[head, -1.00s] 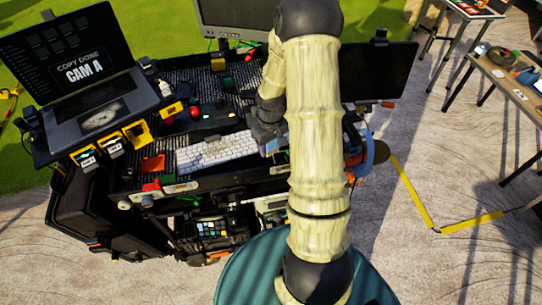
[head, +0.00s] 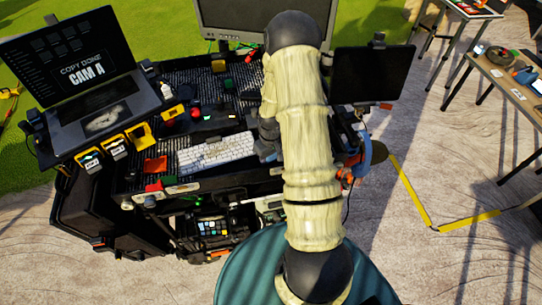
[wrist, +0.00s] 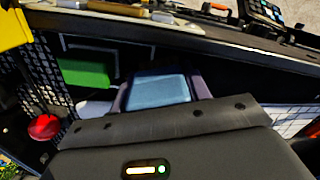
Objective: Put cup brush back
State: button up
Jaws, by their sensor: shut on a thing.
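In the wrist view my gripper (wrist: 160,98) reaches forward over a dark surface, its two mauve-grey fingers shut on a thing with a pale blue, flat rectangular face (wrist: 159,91). The frames do not show clearly whether this is the cup brush; no bristles show. In the head view my arm hides the fingers and the held thing; only the dark wrist (head: 268,130) shows, beside the right end of the keyboard. A tool with a wooden-looking handle (wrist: 118,9) lies on the upper ledge in the wrist view; I cannot tell what it is.
A green block (wrist: 84,72) and white corner markings (wrist: 82,45) are left of the fingers. A red knob (wrist: 44,127) stands at the left. On the cart are a laptop (head: 90,85), a white keyboard (head: 215,152) and a right-hand monitor (head: 370,76). A blue ring-shaped thing (head: 378,150) hangs at right.

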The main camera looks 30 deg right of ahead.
jog(key=o, duration=0.6)
jog(key=shift+f, duration=0.15)
jog(key=o, duration=0.4)
jog(key=shift+o, duration=0.2)
notch_tip(320, 180, up, 12)
jog(key=b, duration=0.4)
jog(key=shift+r, duration=0.2)
